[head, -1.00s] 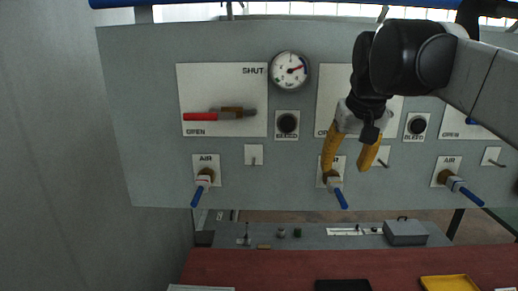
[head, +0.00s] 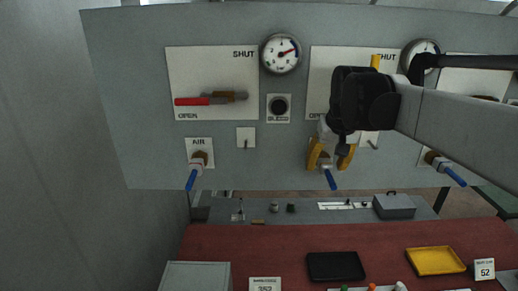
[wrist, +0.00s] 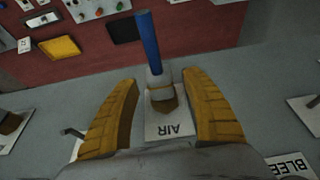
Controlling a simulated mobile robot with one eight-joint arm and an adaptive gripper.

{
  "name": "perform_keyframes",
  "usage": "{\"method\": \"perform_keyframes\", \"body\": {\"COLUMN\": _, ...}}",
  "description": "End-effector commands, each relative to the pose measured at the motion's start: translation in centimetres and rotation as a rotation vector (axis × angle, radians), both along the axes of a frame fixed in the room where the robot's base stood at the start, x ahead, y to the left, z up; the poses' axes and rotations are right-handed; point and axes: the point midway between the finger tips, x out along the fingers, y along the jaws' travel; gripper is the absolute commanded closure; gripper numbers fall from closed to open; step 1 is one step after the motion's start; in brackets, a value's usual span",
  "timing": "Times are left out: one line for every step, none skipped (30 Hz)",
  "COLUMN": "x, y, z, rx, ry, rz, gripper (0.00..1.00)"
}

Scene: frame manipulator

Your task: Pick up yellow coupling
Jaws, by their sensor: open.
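I cannot make out a yellow coupling for certain in either view. My gripper (head: 331,160) has yellow fingers and is open at the middle AIR valve of the grey panel. In the wrist view the fingers (wrist: 158,85) stand on either side of the valve's brown fitting (wrist: 166,104), with nothing gripped. Its blue handle (wrist: 149,40) points away between and beyond the fingertips. The same blue handle (head: 330,179) hangs below the gripper in the head view. Whether a finger touches the valve cannot be told.
The grey panel (head: 130,100) carries gauges, a red-handled valve (head: 195,101) and other AIR valves (head: 195,170). Below, a dark red table (head: 240,245) bears a black tray (head: 336,266), a yellow tray (head: 436,261) and small coloured parts (head: 372,288). A grey box (head: 395,207) stands behind.

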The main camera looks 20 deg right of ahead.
Motion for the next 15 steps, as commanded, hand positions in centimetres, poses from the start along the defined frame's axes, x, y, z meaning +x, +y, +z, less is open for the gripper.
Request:
{"method": "perform_keyframes", "body": {"x": 0.03, "y": 0.0, "z": -0.06, "rx": 0.0, "ry": 0.0, "rz": 0.0, "gripper": 0.44}}
{"method": "perform_keyframes", "body": {"x": 0.03, "y": 0.0, "z": -0.09, "rx": 0.0, "ry": 0.0, "rz": 0.0, "gripper": 0.44}}
{"method": "perform_keyframes", "body": {"x": 0.03, "y": 0.0, "z": -0.09, "rx": 0.0, "ry": 0.0, "rz": 0.0, "gripper": 0.44}}
{"method": "perform_keyframes", "body": {"x": 0.02, "y": 0.0, "z": -0.08, "rx": 0.0, "ry": 0.0, "rz": 0.0, "gripper": 0.44}}
{"method": "perform_keyframes", "body": {"x": 0.02, "y": 0.0, "z": -0.08, "rx": 0.0, "ry": 0.0, "rz": 0.0, "gripper": 0.44}}
{"method": "perform_keyframes", "body": {"x": 0.02, "y": -0.01, "z": -0.08, "rx": 0.0, "ry": 0.0, "rz": 0.0, "gripper": 0.46}}
{"method": "perform_keyframes", "body": {"x": 0.02, "y": -0.01, "z": -0.08, "rx": 0.0, "ry": 0.0, "rz": 0.0, "gripper": 0.55}}
{"method": "perform_keyframes", "body": {"x": 0.02, "y": 0.0, "z": -0.07, "rx": 0.0, "ry": 0.0, "rz": 0.0, "gripper": 0.64}}
{"method": "perform_keyframes", "body": {"x": 0.02, "y": 0.0, "z": -0.07, "rx": 0.0, "ry": 0.0, "rz": 0.0, "gripper": 0.76}}
{"method": "perform_keyframes", "body": {"x": 0.02, "y": 0.0, "z": -0.07, "rx": 0.0, "ry": 0.0, "rz": 0.0, "gripper": 0.85}}
{"method": "perform_keyframes", "body": {"x": 0.02, "y": 0.0, "z": -0.07, "rx": 0.0, "ry": 0.0, "rz": 0.0, "gripper": 0.95}}
{"method": "perform_keyframes", "body": {"x": 0.03, "y": -0.01, "z": -0.06, "rx": 0.0, "ry": 0.0, "rz": 0.0, "gripper": 1.0}}
{"method": "perform_keyframes", "body": {"x": 0.03, "y": -0.01, "z": -0.06, "rx": 0.0, "ry": 0.0, "rz": 0.0, "gripper": 1.0}}
{"method": "perform_keyframes", "body": {"x": 0.03, "y": -0.01, "z": -0.06, "rx": 0.0, "ry": 0.0, "rz": 0.0, "gripper": 1.0}}
{"method": "perform_keyframes", "body": {"x": 0.02, "y": -0.01, "z": -0.06, "rx": 0.0, "ry": 0.0, "rz": 0.0, "gripper": 1.0}}
